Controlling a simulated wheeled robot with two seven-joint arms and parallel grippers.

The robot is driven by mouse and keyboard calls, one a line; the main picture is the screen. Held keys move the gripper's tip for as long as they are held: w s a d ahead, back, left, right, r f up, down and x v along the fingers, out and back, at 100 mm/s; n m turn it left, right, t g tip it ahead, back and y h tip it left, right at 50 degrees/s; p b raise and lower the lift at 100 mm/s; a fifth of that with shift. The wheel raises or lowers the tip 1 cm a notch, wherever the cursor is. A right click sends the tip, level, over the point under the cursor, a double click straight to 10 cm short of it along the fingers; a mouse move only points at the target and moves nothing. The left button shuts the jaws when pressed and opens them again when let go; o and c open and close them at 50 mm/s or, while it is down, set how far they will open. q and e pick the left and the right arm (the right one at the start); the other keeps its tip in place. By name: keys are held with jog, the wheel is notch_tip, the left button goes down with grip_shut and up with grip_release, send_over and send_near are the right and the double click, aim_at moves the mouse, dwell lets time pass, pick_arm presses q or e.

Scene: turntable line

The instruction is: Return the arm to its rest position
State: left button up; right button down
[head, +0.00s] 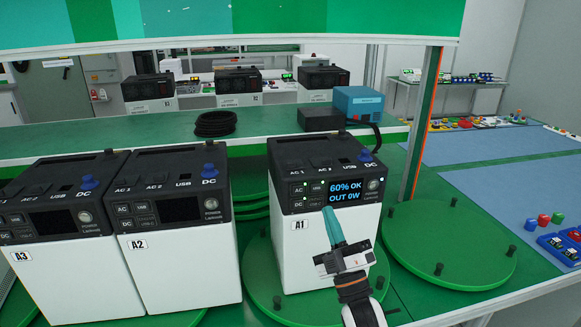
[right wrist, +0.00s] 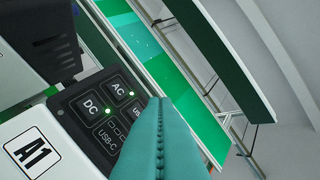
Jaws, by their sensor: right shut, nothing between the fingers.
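My right gripper (head: 332,222) is shut and empty, its teal fingers pressed together. It is in front of the power station labelled A1 (head: 330,255), pointing up at its dark front panel just below the lit display. The display (head: 345,190) reads "60% OK OUT 0W". In the right wrist view the shut teal fingers (right wrist: 155,125) cover part of the panel, with the DC button (right wrist: 90,106) and AC button (right wrist: 118,88) beside them, each with a green light. I cannot tell whether the fingertips touch the panel. My left gripper is not in view.
Power stations A2 (head: 185,265) and A3 (head: 70,280) stand to the left with dark displays. An empty green turntable (head: 450,245) lies to the right. A green shelf behind holds a coiled black cable (head: 215,123) and a blue box (head: 358,102). An upright post (head: 422,120) stands behind right.

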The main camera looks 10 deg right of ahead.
jog(key=s+d+f+m+g+h, duration=0.2)
jog(key=s+f+m+g+h, duration=0.25)
jog(key=f, duration=0.55)
jog(key=s+d+f+m+g+h, duration=0.1)
jog(key=s+f+m+g, duration=0.4)
jog(key=f+g, duration=0.4)
jog(key=s+f+m+g, duration=0.1)
jog(key=s+f+g, duration=0.3)
jog(key=s, duration=0.7)
jog(key=s+f+m+g, duration=0.2)
jog(key=s+f+g, duration=0.25)
jog(key=s, duration=0.75)
notch_tip(320, 180, down, 26)
jog(key=g, duration=0.1)
jog(key=s+d+f+g, duration=0.1)
jog(key=s+d+f, duration=0.2)
jog(key=s+f, duration=1.2)
jog(key=shift+s+f+n+g, duration=0.3)
jog(key=shift+s+n, duration=0.15)
jog(key=shift+s, duration=0.45)
